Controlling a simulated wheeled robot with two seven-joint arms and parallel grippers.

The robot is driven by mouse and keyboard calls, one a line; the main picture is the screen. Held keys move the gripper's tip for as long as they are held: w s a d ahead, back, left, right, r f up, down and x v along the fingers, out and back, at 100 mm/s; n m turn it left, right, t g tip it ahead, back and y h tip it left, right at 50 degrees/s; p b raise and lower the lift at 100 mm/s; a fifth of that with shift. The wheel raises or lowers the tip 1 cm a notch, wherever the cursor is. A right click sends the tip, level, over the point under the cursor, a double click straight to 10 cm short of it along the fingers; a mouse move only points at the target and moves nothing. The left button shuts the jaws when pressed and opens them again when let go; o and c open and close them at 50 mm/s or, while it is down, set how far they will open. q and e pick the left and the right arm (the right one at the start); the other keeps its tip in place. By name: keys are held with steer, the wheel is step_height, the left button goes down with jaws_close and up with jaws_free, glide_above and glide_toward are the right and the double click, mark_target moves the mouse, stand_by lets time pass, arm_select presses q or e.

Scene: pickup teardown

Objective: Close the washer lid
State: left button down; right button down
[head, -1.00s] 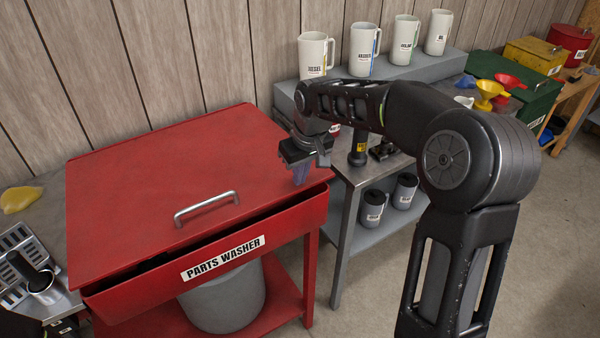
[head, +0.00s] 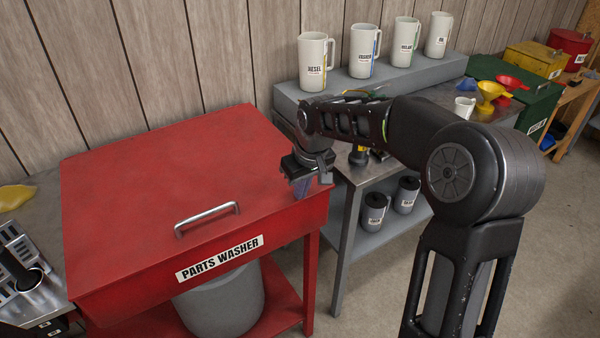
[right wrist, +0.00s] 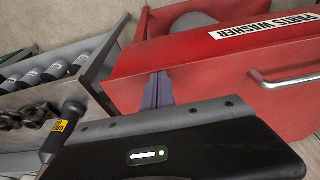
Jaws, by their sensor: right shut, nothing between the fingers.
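The red washer lid (head: 170,165) lies down flat on the red parts washer (head: 130,300), with no dark gap showing along the front edge. Its metal handle (head: 207,216) is near the front of the lid, and also shows at the right of the right wrist view (right wrist: 285,80). My right gripper (head: 302,186) is shut and empty at the lid's right front corner. In the right wrist view its purple-grey fingers (right wrist: 158,90) are together against or very near the red edge; I cannot tell if they touch. My left gripper is not in view.
A grey bench (head: 345,180) with a raised shelf stands right of the washer. Several white jugs (head: 313,62) are on the shelf, and dark canisters (head: 374,208) sit below. A grey bucket (head: 225,300) is under the washer. A yellow cloth (head: 15,196) lies at left.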

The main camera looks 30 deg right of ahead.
steer(key=shift+s+f, duration=0.4)
steer(key=shift+f, duration=0.25)
steer(key=r+p, duration=0.2)
steer(key=r, duration=0.1)
steer(key=r+p, duration=0.1)
steer(key=shift+w+r, duration=0.3)
steer(key=shift+w, duration=0.05)
steer(key=b+v, duration=0.1)
steer(key=v, duration=0.9)
steer(key=shift+s+r, duration=0.2)
steer(key=shift+s, duration=0.15)
